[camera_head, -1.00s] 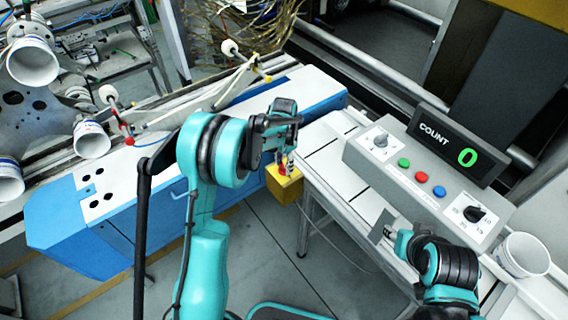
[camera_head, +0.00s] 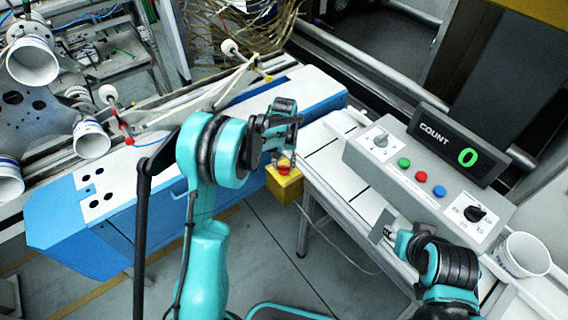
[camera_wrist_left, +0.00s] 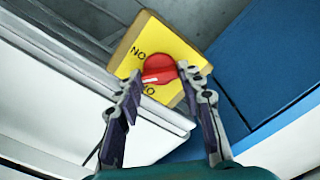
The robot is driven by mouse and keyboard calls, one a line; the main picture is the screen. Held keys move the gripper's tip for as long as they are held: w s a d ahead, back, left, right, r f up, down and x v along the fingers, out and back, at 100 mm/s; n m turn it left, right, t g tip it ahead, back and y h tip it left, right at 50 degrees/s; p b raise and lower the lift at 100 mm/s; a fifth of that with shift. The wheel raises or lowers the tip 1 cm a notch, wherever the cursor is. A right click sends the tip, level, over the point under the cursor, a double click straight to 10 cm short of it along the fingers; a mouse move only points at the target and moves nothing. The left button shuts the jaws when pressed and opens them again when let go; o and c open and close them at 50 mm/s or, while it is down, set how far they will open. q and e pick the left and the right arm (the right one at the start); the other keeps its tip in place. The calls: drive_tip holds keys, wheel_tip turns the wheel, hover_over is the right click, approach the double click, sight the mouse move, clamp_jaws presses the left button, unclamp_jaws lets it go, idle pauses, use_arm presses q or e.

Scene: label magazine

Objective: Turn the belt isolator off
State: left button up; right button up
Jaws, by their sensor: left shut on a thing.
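The belt isolator is a yellow box (camera_head: 288,188) with a red knob (camera_head: 285,167), on the end of the blue and white conveyor housing. In the left wrist view, the yellow face (camera_wrist_left: 150,35) carries black lettering that reads like "NO" in two places. The red knob (camera_wrist_left: 160,68) there has a pale mark near its lower left edge. My left gripper (camera_head: 283,152) is shut on the knob, with its fingertips on either side of it (camera_wrist_left: 167,72). My right gripper (camera_head: 385,228) is by the bench's front edge, and its fingers are partly hidden.
A grey control panel (camera_head: 400,185) with buttons, two dials and a display reading COUNT 0 (camera_head: 447,146) stands on the white bench at right. A white cup (camera_head: 523,255) is at the bench's right end. The blue conveyor housing (camera_head: 85,240) extends left.

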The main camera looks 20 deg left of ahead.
sight(284, 166)
use_arm(q)
drive_tip(key=n, duration=0.4)
drive_tip(key=shift+n, duration=1.9)
drive_tip(key=o, duration=1.2)
drive_tip(key=shift+c, duration=0.2)
wheel_tip(284, 166, up, 12)
